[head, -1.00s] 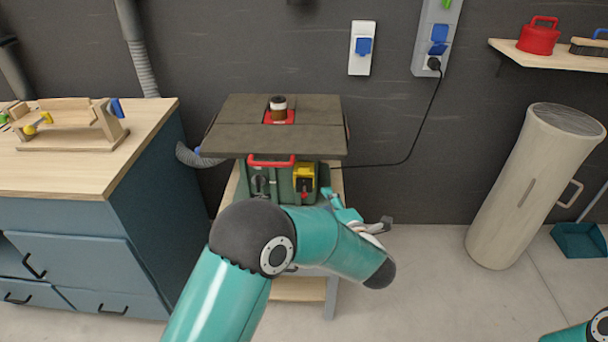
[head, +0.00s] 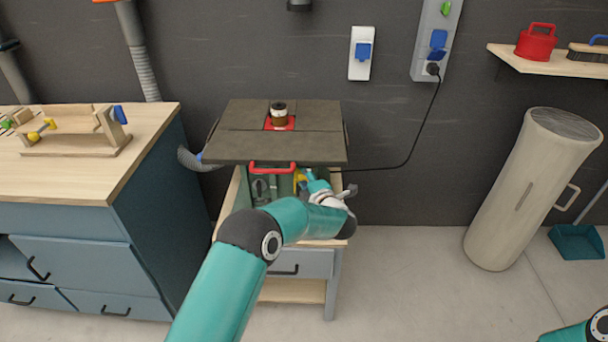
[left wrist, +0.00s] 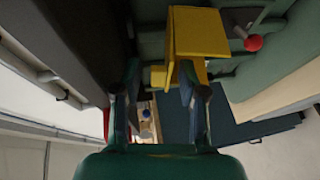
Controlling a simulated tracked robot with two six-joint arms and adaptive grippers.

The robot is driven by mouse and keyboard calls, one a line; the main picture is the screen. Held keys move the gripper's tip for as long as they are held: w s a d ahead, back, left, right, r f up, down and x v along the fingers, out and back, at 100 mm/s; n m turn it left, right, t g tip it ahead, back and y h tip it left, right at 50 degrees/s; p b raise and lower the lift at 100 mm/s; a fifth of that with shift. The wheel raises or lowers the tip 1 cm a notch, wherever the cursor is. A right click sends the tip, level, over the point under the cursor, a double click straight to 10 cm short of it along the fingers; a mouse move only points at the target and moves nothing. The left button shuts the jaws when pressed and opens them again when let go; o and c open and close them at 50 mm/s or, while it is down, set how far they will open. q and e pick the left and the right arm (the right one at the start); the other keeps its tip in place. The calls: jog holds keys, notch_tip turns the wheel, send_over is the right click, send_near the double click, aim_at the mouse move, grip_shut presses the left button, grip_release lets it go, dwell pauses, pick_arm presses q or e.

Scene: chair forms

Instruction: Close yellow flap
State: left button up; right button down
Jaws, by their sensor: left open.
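The yellow flap (head: 298,180) is on the front of the green machine below its dark table top, and my left gripper mostly hides it in the head view. In the left wrist view the flap (left wrist: 201,33) is a bright yellow plate, with a thinner yellow edge hanging down beside one finger. My left gripper (head: 312,183) is at the flap's right side. Its two fingers (left wrist: 160,80) are apart with nothing clasped between them. One fingertip is close to the yellow edge; I cannot tell whether it touches. My right gripper is out of view.
The machine's dark table top (head: 235,147) overhangs just above my left gripper. A red handle (head: 272,167) is left of the flap, and a red knob (left wrist: 253,43) is near it in the wrist view. A blue cabinet (head: 85,265) stands left.

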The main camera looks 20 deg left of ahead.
pick_arm(q)
jog(key=shift+w+a+f, duration=0.1)
jog(key=shift+w+a, duration=0.3)
jog(key=shift+w, duration=0.05)
grip_shut()
